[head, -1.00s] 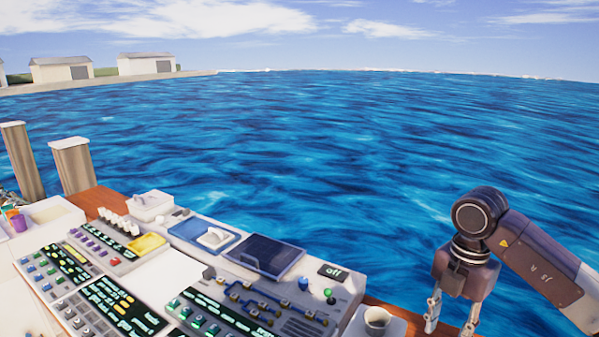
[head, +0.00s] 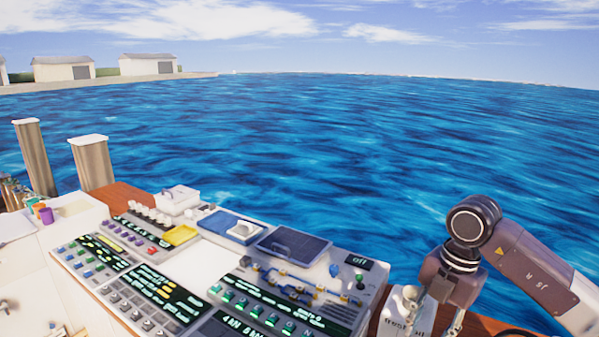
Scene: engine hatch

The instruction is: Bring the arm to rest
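My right arm comes in from the right edge, and its gripper (head: 435,320) hangs fingers down at the lower right. The two fingers are apart with nothing seen between them, so it is open. The lower fingertips are close to the bottom edge of the picture. My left gripper is not in view.
A control console (head: 290,315) with buttons, lit panels and an "off" display (head: 359,261) fills the lower middle. Two posts (head: 92,162) stand behind. Open water (head: 330,150) lies beyond.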

